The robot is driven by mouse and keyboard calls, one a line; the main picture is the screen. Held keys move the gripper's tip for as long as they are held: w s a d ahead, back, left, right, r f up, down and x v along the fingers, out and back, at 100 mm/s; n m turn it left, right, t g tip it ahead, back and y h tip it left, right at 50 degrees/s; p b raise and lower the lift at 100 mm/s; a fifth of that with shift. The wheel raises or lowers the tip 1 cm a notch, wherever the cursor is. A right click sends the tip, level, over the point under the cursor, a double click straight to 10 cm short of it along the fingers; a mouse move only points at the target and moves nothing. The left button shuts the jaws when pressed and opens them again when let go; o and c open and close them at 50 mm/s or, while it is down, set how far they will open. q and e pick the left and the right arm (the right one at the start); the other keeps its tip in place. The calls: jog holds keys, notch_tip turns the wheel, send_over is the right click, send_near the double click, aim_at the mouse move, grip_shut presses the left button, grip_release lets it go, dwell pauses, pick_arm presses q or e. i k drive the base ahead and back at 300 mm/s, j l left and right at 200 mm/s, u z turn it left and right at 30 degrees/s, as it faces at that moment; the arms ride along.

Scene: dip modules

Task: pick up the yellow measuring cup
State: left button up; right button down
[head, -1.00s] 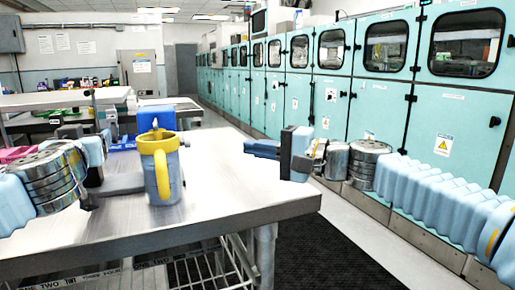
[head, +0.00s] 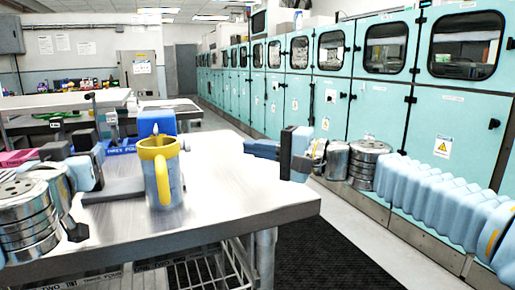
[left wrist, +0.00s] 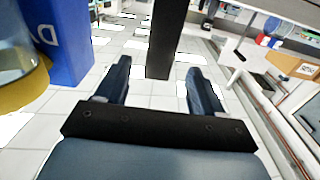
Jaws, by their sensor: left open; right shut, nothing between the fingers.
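The yellow measuring cup (head: 164,186) stands upright on the metal table (head: 235,190), with a yellow rim and handle and a greyish body. It also shows cut off at the left edge of the left wrist view (left wrist: 22,92). My left gripper (left wrist: 156,75) is open, with nothing between its fingers. The cup is to the left of these fingers and apart from them. In the head view my left gripper (head: 88,170) is partly hidden by its own wrist, left of the cup. My right gripper (head: 262,148) is shut and empty, right of the cup above the table's right edge.
A blue box (head: 156,119) stands just behind the cup, and its lettered side shows in the left wrist view (left wrist: 62,38). A pink item (head: 18,157) lies at the far left. Teal cabinets (head: 385,120) line the right wall. The table's right part is clear.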

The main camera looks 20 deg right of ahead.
aim_at(159, 156)
jog(key=k+j, duration=0.1)
jog(key=k, duration=0.9)
